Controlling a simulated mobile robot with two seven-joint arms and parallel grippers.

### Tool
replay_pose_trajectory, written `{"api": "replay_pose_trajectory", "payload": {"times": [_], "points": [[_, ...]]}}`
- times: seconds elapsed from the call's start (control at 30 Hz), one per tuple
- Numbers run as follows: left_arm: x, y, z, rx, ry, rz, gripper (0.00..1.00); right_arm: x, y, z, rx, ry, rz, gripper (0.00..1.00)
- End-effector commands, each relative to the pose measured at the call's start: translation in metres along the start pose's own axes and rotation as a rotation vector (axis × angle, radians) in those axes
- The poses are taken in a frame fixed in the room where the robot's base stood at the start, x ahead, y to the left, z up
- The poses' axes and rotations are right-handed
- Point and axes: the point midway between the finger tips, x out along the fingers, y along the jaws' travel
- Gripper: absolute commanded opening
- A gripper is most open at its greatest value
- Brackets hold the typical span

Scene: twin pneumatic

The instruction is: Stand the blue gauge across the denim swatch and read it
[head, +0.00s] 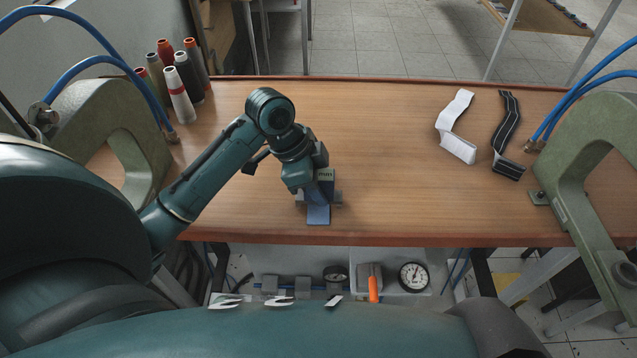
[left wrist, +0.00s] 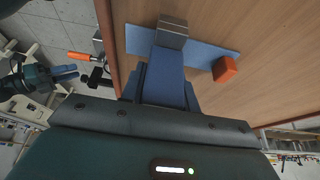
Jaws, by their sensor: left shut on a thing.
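The blue gauge (head: 325,175), with a dark label face marked "mm", is upright in my left gripper (head: 319,198), which is shut on it. In the left wrist view the gauge (left wrist: 168,75) runs between the fingers to a grey end (left wrist: 173,28) over the denim swatch. The denim swatch (head: 318,215) is a flat blue strip near the table's front edge; it also shows in the left wrist view (left wrist: 205,47). I cannot tell whether the gauge touches it. What seems to be my right gripper (left wrist: 68,72) shows small at the left of the wrist view, its opening unclear.
An orange block (left wrist: 224,69) sits by the swatch. White (head: 457,148) and black (head: 508,167) strips lie at the right of the table (head: 390,205). Thread cones (head: 180,95) stand back left. Green C-shaped frames stand left (head: 140,130) and right (head: 560,140). The middle right is clear.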

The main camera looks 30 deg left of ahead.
Motion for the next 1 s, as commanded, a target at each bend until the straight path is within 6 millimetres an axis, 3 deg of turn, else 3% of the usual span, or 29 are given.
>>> {"api": "replay_pose_trajectory", "payload": {"times": [0.53, 0.57, 0.83, 1.0], "points": [[0.0057, -0.0001, 0.0025, 0.000, 0.000, -0.001, 0.00, -0.0011, -0.0005, 0.0030, 0.001, -0.006, -0.001, 0.36], [0.0055, -0.0002, 0.0023, 0.001, 0.000, -0.001, 0.33, -0.0011, -0.0005, 0.0030, 0.001, -0.006, -0.001, 0.36], [0.0056, -0.0001, 0.0024, 0.000, 0.000, 0.000, 0.55, -0.0010, -0.0003, 0.0027, 0.000, -0.006, 0.000, 0.36], [0.0057, 0.0000, 0.0024, 0.000, 0.000, 0.000, 0.56, -0.0005, 0.0000, 0.0017, 0.000, -0.003, 0.000, 0.36]]}}
